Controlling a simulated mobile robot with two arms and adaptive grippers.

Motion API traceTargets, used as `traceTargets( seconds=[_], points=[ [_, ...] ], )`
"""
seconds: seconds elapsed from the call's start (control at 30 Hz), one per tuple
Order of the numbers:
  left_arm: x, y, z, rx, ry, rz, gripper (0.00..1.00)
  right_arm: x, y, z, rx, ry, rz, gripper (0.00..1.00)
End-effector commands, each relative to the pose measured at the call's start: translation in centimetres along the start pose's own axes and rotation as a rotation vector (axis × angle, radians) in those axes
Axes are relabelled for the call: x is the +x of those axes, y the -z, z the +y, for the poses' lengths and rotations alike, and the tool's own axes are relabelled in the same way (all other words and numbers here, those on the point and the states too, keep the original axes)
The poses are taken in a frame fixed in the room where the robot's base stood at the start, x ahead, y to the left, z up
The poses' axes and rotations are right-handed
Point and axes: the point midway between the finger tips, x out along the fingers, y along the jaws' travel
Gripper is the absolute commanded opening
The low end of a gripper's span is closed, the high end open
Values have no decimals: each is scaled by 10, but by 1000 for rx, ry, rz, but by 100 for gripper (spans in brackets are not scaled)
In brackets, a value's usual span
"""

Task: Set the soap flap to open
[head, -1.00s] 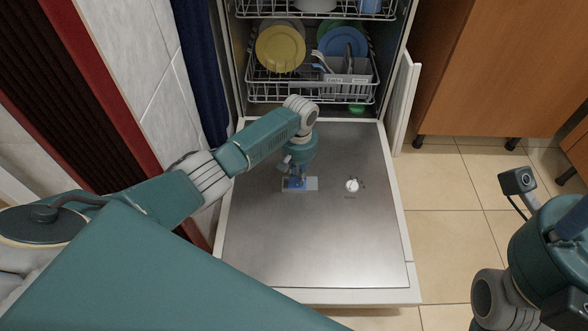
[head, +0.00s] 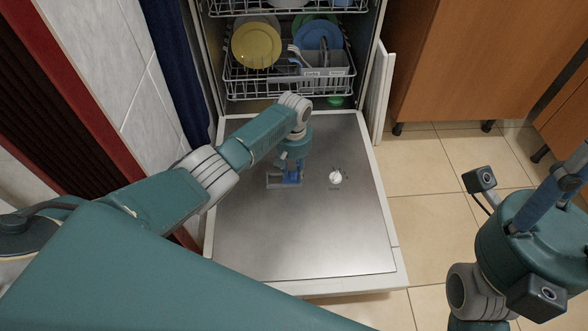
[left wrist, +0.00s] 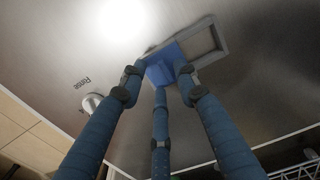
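The soap dispenser (head: 270,182) is a small grey frame set in the steel inner face of the lowered dishwasher door. Its blue soap flap (left wrist: 166,63) sits at the end nearer the round knob, and the other part of the frame is uncovered in the left wrist view. My left gripper (head: 292,178) points down at the flap. Its blue fingers reach it in the left wrist view (left wrist: 160,75), but their tips are partly hidden against it, so I cannot tell their grip. My right gripper (head: 560,185) is off to the right, above the floor, partly cut off.
A white rinse knob (head: 335,177) is on the door (head: 300,240) right of the dispenser. The lower rack (head: 275,88) with plates and a cutlery basket stands behind. Wooden cabinets (head: 460,60) are at the right, with clear tiled floor (head: 420,200) before them.

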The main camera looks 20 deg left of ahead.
Motion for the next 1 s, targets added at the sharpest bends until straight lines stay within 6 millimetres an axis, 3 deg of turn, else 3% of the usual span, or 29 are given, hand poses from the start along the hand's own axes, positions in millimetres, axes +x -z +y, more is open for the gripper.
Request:
traceTargets(
  seconds=[0.27, 0.5, 0.7, 1.0],
  points=[
    [-25, 0, 0, 1, -2, 3, 31, 0, 0, 0, -1, 0, 2, 40],
    [-78, 1, 1, 1, -2, 4, 31, 0, 0, 0, 0, 0, 1, 40],
    [-109, 1, 1, 1, -2, 3, 31, 0, 0, 0, 0, 0, 1, 40],
    [-120, 0, 1, 1, 0, 1, 31, 0, 0, 0, 0, 0, 1, 40]
  ],
)
